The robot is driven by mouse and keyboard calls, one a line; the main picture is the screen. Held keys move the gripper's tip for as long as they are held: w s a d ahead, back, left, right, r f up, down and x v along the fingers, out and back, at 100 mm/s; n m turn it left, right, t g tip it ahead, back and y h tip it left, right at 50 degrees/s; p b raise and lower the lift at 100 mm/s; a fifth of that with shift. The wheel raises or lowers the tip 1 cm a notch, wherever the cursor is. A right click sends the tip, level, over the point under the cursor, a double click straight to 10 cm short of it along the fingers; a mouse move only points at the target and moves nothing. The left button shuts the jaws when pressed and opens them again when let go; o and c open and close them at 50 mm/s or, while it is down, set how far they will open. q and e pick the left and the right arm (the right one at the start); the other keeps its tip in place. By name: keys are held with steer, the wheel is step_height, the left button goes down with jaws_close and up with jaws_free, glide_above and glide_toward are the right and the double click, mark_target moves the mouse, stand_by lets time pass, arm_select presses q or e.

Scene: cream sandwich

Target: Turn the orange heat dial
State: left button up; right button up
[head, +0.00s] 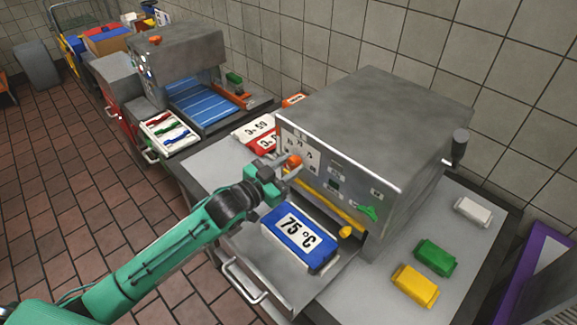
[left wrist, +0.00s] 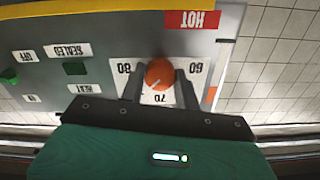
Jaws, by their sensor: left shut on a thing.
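The orange heat dial (head: 294,161) is on the front panel of the near grey machine, at its left end. In the left wrist view the dial (left wrist: 159,73) sits on a white scale plate (left wrist: 130,66) with numbers such as 60, 70 and 80, and has a pale pointer line. My left gripper (head: 284,171) is at the panel, and its two dark fingers (left wrist: 160,84) are shut on the dial from both sides. My right gripper is not in view.
Yellow (head: 415,286), green (head: 436,257) and white (head: 473,211) blocks lie on the counter at right. A green lever (head: 368,213) juts from the panel.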

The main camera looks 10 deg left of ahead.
arm_select(q)
steer(key=shift+f, duration=0.1)
stand_by(0.3)
steer(key=o, duration=1)
steer(key=shift+s, duration=0.1)
steer(key=shift+s+a+f, duration=0.1)
steer(key=shift+s+a, duration=0.15)
steer(key=shift+b+v, duration=2.2)
steer(key=shift+v, duration=4.25)
steer(key=shift+s, duration=0.1)
